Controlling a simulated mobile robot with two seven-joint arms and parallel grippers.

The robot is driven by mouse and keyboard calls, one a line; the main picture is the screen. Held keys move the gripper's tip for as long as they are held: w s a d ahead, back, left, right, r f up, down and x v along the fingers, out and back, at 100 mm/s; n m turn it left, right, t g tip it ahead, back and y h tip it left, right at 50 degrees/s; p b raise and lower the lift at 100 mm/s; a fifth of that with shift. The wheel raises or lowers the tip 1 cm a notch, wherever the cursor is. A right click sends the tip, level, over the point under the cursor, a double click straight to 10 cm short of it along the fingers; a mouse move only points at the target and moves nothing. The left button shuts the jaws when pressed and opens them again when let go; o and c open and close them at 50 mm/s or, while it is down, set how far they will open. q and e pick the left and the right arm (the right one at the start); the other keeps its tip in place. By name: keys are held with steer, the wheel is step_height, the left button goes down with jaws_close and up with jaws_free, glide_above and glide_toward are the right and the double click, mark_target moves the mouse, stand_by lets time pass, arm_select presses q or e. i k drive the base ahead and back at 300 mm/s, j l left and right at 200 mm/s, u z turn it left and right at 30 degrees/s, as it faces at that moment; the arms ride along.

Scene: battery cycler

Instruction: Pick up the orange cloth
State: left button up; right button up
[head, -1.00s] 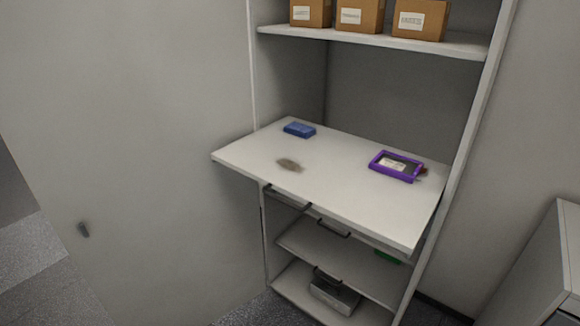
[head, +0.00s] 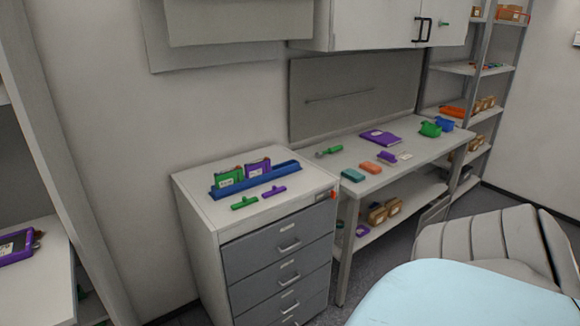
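A small flat orange item (head: 370,167), which looks like a folded cloth, lies on the workbench (head: 400,167) near its front edge. A teal item (head: 353,175) of similar shape lies just left of it. A purple item (head: 388,157) with a pale label beside it lies to its right. Neither of my grippers shows in the head view.
A grey drawer cabinet (head: 277,258) with a blue rack (head: 255,178) on top stands left of the bench. A chair (head: 490,240) and a light blue surface (head: 450,295) fill the lower right. Dark floor shows between cabinet and chair.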

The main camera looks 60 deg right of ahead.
mark_target(369, 167)
steer(key=z, duration=2.4)
steer(key=i+u, duration=0.1)
steer(key=u, duration=0.5)
steer(key=i+l+u, duration=0.7)
steer(key=l, duration=0.2)
steer(key=i+l, duration=0.15)
steer(key=l, duration=0.15)
steer(key=i+l+u, duration=0.15)
steer(key=l, duration=0.2)
steer(key=i+l, duration=0.1)
steer(key=l, duration=0.2)
steer(key=u, duration=0.05)
